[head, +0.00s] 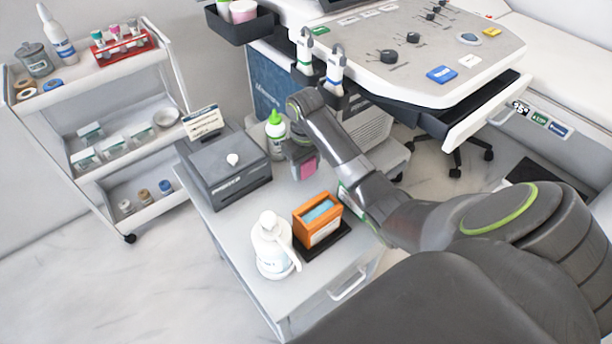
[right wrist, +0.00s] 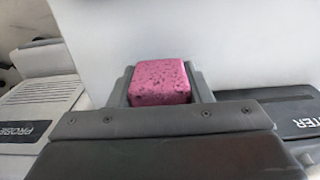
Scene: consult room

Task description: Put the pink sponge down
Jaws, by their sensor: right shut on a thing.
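The pink sponge (right wrist: 160,82) has dark specks and sits between the fingers of my right gripper (right wrist: 163,88) in the right wrist view. In the head view the sponge (head: 308,167) shows below my right gripper (head: 302,158). The gripper is shut on it, above the back right part of the grey cart top (head: 232,220). I cannot tell from the head view how far the sponge is from the surface. My left gripper is not in view.
On the cart stand a green-capped bottle (head: 276,135), a dark grey box (head: 228,170), an orange box (head: 319,219) on a black base and a white pump bottle (head: 270,246). An ultrasound console (head: 420,60) overhangs behind. Bare cart top lies left of the orange box.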

